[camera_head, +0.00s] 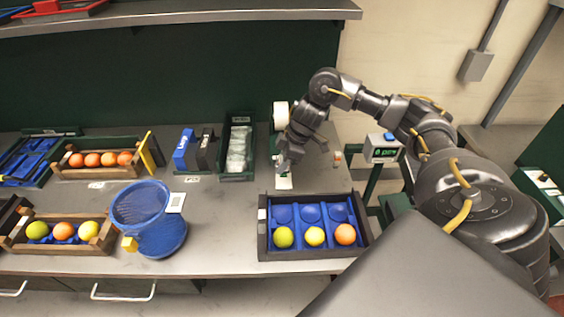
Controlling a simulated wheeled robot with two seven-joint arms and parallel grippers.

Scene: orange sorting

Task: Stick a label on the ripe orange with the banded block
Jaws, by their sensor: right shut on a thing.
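My right gripper (284,165) reaches down over the back of the table, just above a small white pad (284,183). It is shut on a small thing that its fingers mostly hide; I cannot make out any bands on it. A dark tray (263,243) with blue cups stands in front of it. No label shows on that orange. My left gripper is not in view.
A blue mesh basket (150,215) stands left of the tray. Wooden crates of fruit (70,172) (15,244) stand farther left. A dark bin (238,175) and a white roll (281,115) are at the back. A small banded piece (337,155) sits right of the gripper.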

